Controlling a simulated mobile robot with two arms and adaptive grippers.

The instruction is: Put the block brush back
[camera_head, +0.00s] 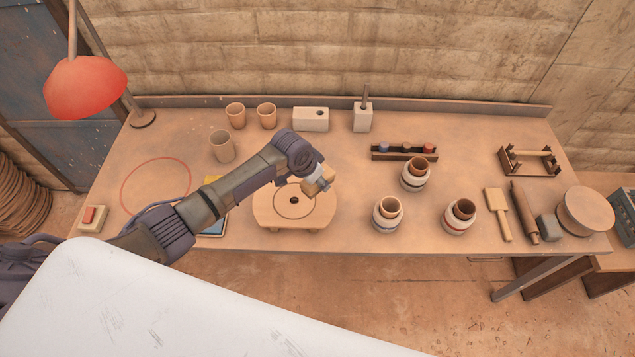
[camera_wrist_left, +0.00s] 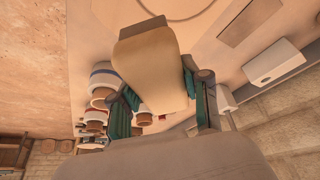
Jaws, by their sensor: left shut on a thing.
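My left gripper (camera_head: 318,181) reaches in from the left and is above the round-holed wooden stand (camera_head: 265,208) in the middle of the table. It is shut on a pale wooden block, which I take to be the block brush (camera_head: 313,188). In the left wrist view, the green-padded fingers (camera_wrist_left: 160,88) hold the block brush (camera_wrist_left: 150,62) between them, and a dark brown strip shows at its far end. The gripper hides part of the brush in the head view. My right gripper is not in view.
A white block with a hole (camera_head: 310,119) and a white block holding a dark upright rod (camera_head: 362,119) stand at the back. Several banded jars stand right of the stand, including one in front (camera_head: 387,216). A wooden paddle (camera_head: 498,214) and rolling pin (camera_head: 524,214) lie at right.

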